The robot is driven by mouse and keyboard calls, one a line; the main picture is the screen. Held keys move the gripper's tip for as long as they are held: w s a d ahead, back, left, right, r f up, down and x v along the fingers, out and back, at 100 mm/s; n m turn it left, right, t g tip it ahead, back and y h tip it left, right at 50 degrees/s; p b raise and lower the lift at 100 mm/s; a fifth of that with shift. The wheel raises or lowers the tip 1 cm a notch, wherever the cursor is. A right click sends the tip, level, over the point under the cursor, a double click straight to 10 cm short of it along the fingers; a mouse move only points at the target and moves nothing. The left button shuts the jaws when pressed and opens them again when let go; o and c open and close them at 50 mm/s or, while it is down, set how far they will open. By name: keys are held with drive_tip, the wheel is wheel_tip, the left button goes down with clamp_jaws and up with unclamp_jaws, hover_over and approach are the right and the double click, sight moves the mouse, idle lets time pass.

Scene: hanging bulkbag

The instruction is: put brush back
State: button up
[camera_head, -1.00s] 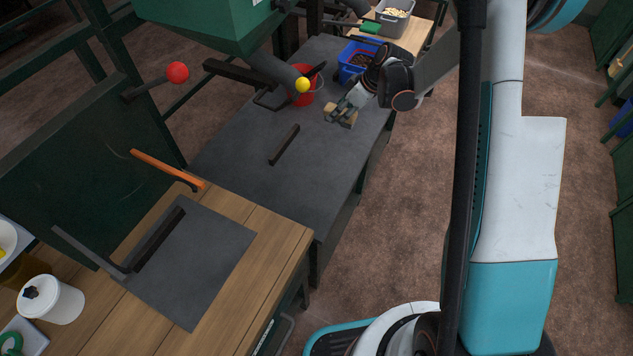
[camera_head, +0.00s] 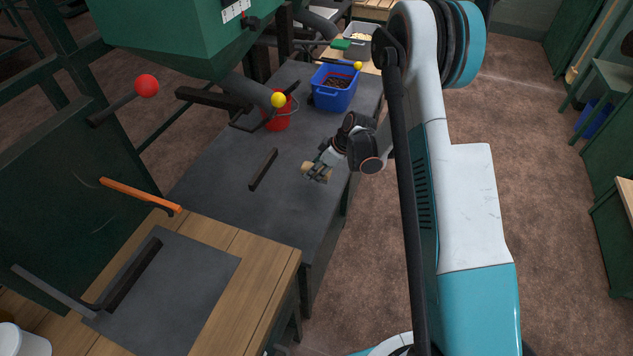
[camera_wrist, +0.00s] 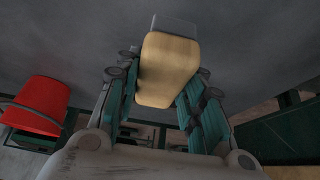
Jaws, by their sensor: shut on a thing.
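The brush (camera_head: 318,171) is a small block with a pale wooden body. My gripper (camera_head: 322,164) is shut on it, over the dark grey bench (camera_head: 225,170) near that bench's right edge. In the wrist view, the brush (camera_wrist: 168,70) sits between the two fingers of my gripper (camera_wrist: 160,92), its wooden part towards me and a grey end pointing away. The dark grey surface fills the background there. I cannot tell how high the brush is above the bench.
A dark bar (camera_head: 263,168) lies left of the gripper. A red bucket (camera_head: 277,118) and a blue bin (camera_head: 334,92) with dark contents stand farther back. A green hopper (camera_head: 170,35) overhangs at upper left. A wooden table (camera_head: 262,265) is in front.

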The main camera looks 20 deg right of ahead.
drive_tip(key=shift+f+b, duration=0.8)
drive_tip(key=shift+f, duration=1.35)
drive_tip(key=shift+f, duration=0.1)
drive_tip(key=o, duration=0.9)
drive_tip(key=shift+o, duration=0.2)
